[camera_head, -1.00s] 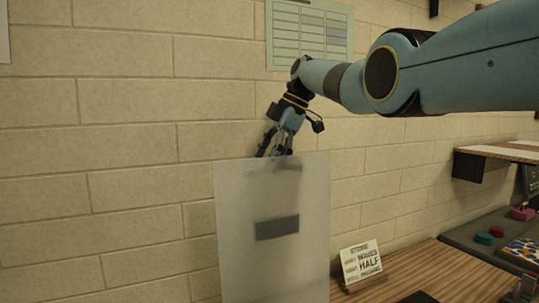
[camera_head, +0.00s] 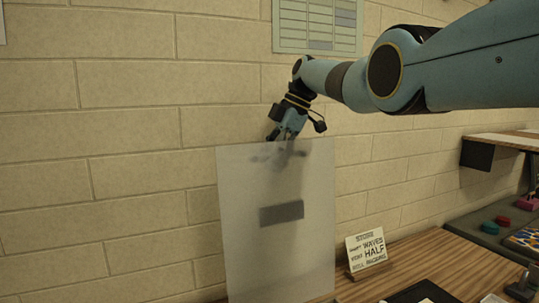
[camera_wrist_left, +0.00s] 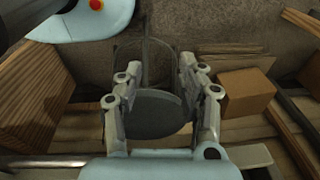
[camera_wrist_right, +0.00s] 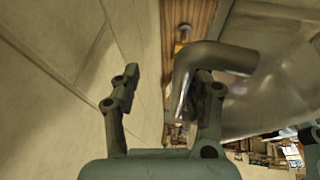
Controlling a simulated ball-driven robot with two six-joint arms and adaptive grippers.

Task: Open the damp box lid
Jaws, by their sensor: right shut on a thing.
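The damp box lid (camera_head: 250,245) is a pale translucent panel standing nearly upright in the head view. A dark rectangle (camera_head: 282,213) shows on or through it. My right gripper (camera_head: 282,151) reaches over its top edge, its fingertips blurred behind the panel. In the right wrist view, a bent metal handle (camera_wrist_right: 198,66) lies between the fingers of the right gripper (camera_wrist_right: 168,78), against the right finger, and the panel (camera_wrist_right: 285,75) is beyond. The gripper is shut on this handle. My left gripper (camera_wrist_left: 160,90) is open and appears empty in the left wrist view. The box body is not clearly seen.
A small sign (camera_head: 367,250) stands on the wooden bench (camera_head: 410,258) right of the lid. A brick wall (camera_head: 120,130) is close behind. A shelf (camera_head: 505,140) and coloured items are at the right. A wooden block (camera_wrist_left: 245,92) is near my left gripper.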

